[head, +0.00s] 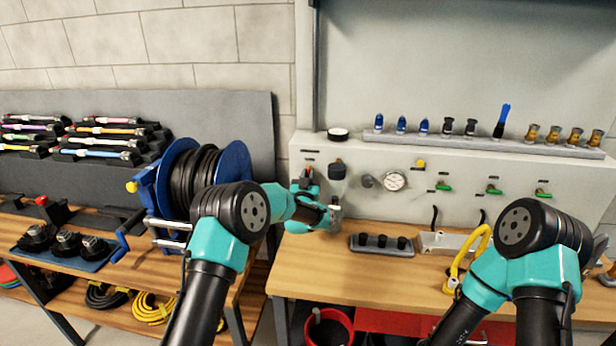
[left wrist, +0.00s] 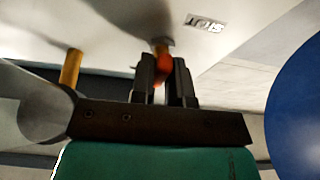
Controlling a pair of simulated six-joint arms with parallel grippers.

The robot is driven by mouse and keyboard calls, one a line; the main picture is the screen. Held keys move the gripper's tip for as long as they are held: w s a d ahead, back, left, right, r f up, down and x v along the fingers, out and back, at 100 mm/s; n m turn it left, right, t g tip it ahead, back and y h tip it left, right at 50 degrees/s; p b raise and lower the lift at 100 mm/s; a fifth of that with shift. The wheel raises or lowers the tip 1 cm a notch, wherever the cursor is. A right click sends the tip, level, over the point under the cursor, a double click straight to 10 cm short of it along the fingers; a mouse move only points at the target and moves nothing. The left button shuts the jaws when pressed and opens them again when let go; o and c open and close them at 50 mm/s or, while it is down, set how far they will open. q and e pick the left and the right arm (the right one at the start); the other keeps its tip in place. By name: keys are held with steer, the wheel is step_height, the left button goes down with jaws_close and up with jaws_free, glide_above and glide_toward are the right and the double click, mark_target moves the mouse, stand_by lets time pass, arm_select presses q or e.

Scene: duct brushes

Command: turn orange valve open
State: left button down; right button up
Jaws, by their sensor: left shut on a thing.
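The orange valve handle (left wrist: 163,64) shows in the left wrist view between the two dark fingers of my left gripper (left wrist: 167,80). The fingers are shut on it from both sides. In the head view my left gripper (head: 307,184) is at the left end of the pale panel (head: 440,205). There a small reddish-orange bit (head: 309,170) shows at its fingers, and the rest of the valve is hidden. My right arm stands at the lower right, and I cannot make out its gripper.
A blue hose reel (head: 235,160) stands close to the left of my left arm. Right of the gripper the panel carries a dark knob (head: 337,168), a round gauge (head: 394,181) and several green-handled valves. A dark block with pegs (head: 382,250) lies on the wooden bench (head: 340,280).

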arm_select(q)
steer(key=c, duration=1.1)
jaws_free()
steer(key=shift+c, duration=0.2)
steer(key=v, duration=1.2)
steer(key=shift+r, duration=0.15)
